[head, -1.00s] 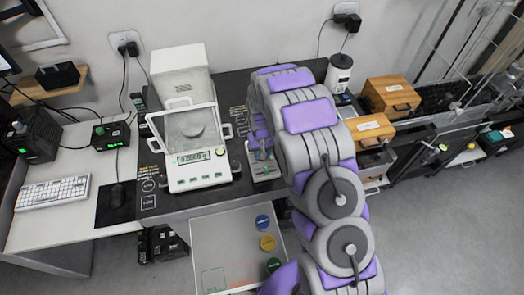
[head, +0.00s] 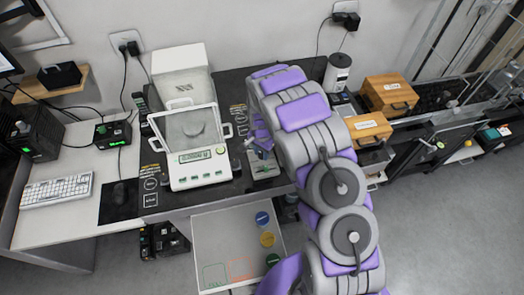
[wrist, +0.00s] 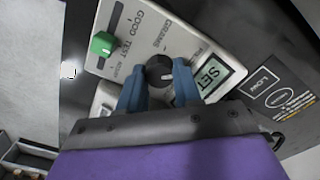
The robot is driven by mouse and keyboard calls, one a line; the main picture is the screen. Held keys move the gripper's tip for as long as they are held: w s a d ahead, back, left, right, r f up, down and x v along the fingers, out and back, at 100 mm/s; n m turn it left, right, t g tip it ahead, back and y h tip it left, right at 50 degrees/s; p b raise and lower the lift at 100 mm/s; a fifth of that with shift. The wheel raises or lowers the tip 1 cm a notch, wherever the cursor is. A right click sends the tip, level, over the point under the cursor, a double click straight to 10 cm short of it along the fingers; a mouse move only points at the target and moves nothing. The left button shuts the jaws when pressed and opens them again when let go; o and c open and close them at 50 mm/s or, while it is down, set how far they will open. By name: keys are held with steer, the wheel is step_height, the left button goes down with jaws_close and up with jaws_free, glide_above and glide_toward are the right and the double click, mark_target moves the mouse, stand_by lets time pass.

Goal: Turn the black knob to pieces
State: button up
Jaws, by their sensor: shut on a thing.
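The black knob (wrist: 159,71) shows in the wrist view on a pale control panel (wrist: 190,32). The knob's light pointer mark faces right of centre. My gripper (wrist: 160,84) has blue fingers on both sides of the knob, shut on it. "GRAMS" is printed above the knob, and the lettering to its right is partly readable. In the head view my gripper (head: 261,142) is low over the panel (head: 265,170), right of the scale; the knob is hidden there.
A green slider (wrist: 102,43) is on the same panel, beside "GOOD" and "TEST". The white scale (head: 200,180) stands left of my arm. A tray with coloured discs (head: 225,222) lies in front.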

mark_target(261, 152)
steer(key=shift+m, duration=0.5)
steer(key=o, duration=1)
steer(key=shift+a, duration=0.2)
steer(key=shift+o, duration=0.2)
steer(key=shift+d, duration=0.1)
step_height(261, 152, up, 17)
steer(key=p, duration=0.1)
steer(key=shift+r+p, duration=0.15)
steer(key=shift+p, duration=0.2)
